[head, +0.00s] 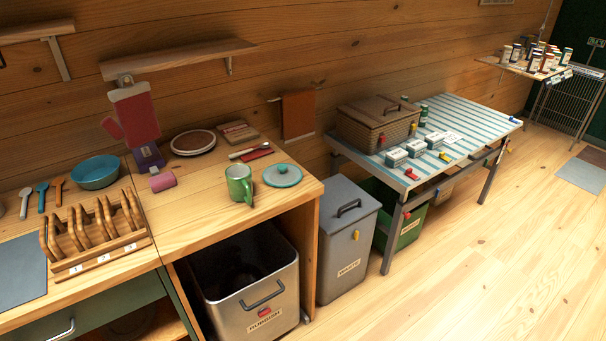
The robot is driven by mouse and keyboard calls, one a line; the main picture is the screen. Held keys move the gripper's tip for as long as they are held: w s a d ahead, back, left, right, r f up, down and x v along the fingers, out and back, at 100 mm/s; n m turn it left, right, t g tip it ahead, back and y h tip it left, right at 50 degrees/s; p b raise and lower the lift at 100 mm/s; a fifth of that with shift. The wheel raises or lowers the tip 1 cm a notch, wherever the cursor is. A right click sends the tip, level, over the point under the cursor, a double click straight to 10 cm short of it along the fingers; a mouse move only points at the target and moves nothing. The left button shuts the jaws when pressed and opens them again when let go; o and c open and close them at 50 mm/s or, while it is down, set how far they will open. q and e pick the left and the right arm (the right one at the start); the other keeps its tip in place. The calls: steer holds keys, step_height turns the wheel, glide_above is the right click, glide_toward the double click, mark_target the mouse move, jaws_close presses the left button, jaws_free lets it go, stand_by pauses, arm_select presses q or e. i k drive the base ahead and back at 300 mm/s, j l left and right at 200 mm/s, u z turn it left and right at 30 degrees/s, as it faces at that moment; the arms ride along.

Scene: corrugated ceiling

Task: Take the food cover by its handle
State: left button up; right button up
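No food cover can be named for certain. A round teal lid (282,176) with a small knob on top lies on the wooden counter, right of a green mug (239,184). A brown wicker box (374,127) with a flat top and a small dark handle (391,108) stands on the striped table. Either may be the cover; I cannot tell which. Neither of my grippers is in view.
The wooden counter (200,220) also holds a teal bowl (95,172), a wooden rack (92,235) and plates (193,142). White boxes and small items sit beside the wicker box on the striped table (470,117). Bins (345,250) stand below.

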mark_target(282, 175)
steer(key=i+l+u, duration=0.2)
steer(key=l, duration=0.15)
steer(key=i+l+u, duration=0.2)
steer(key=l, duration=0.15)
steer(key=i+l+u, duration=0.2)
steer(key=l, duration=0.2)
steer(key=l+u, duration=0.2)
steer(key=l, duration=0.2)
steer(key=i+l+u, duration=0.2)
steer(key=l, duration=0.25)
steer(key=k, duration=0.05)
